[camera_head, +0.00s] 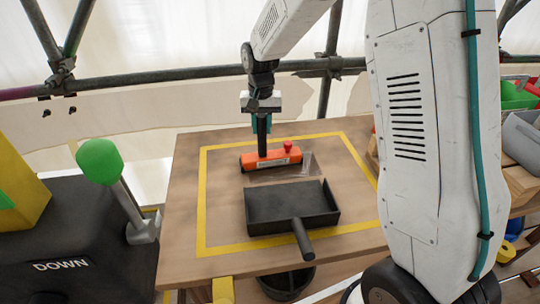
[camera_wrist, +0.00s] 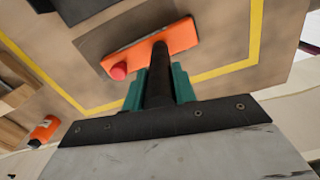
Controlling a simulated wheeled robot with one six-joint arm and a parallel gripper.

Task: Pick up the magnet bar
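The magnet bar (camera_head: 252,161) is an orange block with a red knob and an upright black handle. It is at the back of the yellow-outlined area on the wooden table, and I cannot tell whether its underside touches the tabletop. In the wrist view the magnet bar (camera_wrist: 183,37) lies beyond my fingertips. My gripper (camera_head: 262,125) is above the block, with its teal fingers on either side of the handle. In the wrist view my gripper (camera_wrist: 159,78) appears closed against the handle, with no clear gap.
A black tray (camera_head: 260,235) with a front handle is in front of the magnet bar. The wooden table (camera_head: 183,215) has free room left of the tray. A green-knobbed lever (camera_head: 100,160) stands left, with a black bin (camera_head: 285,285) below the table's front edge. Scaffold poles (camera_head: 150,78) run behind.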

